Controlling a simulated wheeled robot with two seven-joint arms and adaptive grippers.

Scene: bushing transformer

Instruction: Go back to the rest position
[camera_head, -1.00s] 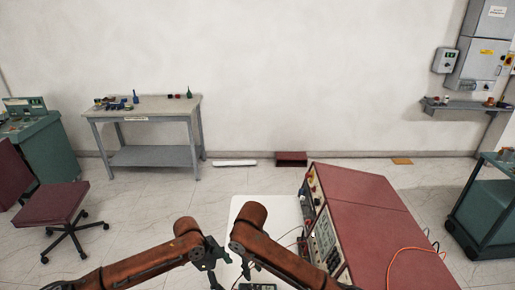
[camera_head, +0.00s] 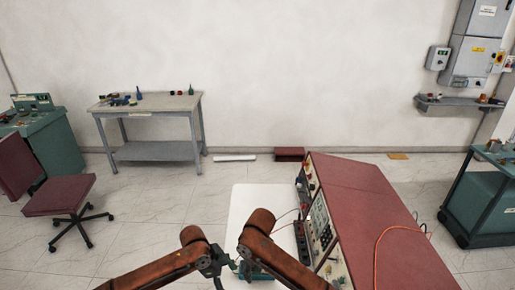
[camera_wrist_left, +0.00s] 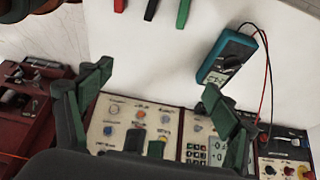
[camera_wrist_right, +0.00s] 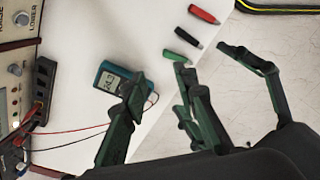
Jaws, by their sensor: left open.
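My left gripper (camera_wrist_left: 155,105) is open and empty in the left wrist view, its green fingers spread above the white table (camera_wrist_left: 150,50). My right gripper (camera_wrist_right: 195,95) has its green fingers apart in the right wrist view, with nothing seen between them. A teal multimeter (camera_wrist_right: 113,82) with leads lies on the white table; one right finger overlaps it in the picture. The multimeter also shows in the left wrist view (camera_wrist_left: 228,57). In the head view both arms reach down over the table, and the grippers are partly hidden.
A red-topped test unit (camera_head: 365,205) with a front panel stands at the table's right. Red, black and green pens or probes (camera_wrist_right: 181,40) lie near the table edge.

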